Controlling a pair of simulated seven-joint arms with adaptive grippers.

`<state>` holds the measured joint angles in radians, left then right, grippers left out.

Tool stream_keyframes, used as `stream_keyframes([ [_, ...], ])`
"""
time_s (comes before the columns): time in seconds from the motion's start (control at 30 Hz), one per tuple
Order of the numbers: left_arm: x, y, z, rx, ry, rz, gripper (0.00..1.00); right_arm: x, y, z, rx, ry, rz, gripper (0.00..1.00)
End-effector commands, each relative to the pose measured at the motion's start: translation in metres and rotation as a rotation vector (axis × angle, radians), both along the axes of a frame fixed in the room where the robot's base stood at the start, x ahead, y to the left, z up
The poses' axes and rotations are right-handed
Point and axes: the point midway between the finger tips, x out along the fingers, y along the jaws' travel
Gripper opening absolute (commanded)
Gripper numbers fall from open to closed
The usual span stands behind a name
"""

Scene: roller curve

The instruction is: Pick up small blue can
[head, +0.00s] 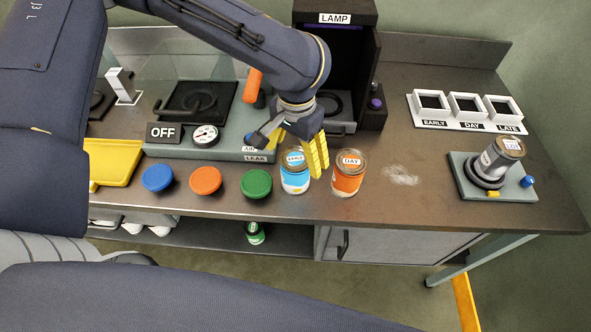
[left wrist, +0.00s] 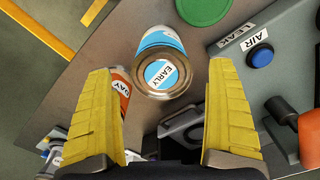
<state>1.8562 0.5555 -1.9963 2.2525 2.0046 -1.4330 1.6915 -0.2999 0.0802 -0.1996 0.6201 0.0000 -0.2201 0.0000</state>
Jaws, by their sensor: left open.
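The small blue can (head: 295,178), blue and white with a label reading EARLY, stands upright near the front edge of the bench. It also shows in the left wrist view (left wrist: 163,73), top towards the camera, between the two yellow fingers in the picture. My left gripper (head: 315,160) is open and empty, just above and beside the blue can at its right. Whether a finger touches it I cannot tell. An orange can (head: 349,178) labelled DAY stands close to the right, partly behind a finger in the wrist view. My right gripper is not in view.
Green (head: 256,184), orange (head: 205,181) and blue (head: 157,178) lids lie left of the can. The grey leak tester (head: 225,153) and black lamp box (head: 362,60) stand behind. A can sits on a stand (head: 520,187) at right. Bench between is clear, with a pale smudge.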

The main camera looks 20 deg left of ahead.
Motion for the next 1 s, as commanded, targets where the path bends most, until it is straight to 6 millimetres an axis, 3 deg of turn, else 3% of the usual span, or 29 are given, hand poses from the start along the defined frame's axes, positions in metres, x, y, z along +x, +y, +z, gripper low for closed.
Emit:
stream_keyframes([
  [0.6,0.0,0.002,-0.05,-0.001,0.001,0.001,0.89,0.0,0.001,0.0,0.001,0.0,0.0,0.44],
  [0.93,0.0,0.002,-0.053,0.0,0.0,0.001,0.89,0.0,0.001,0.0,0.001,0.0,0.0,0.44],
  [1.0,0.0,0.002,-0.053,0.0,0.0,0.0,0.84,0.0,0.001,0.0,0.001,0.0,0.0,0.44],
])
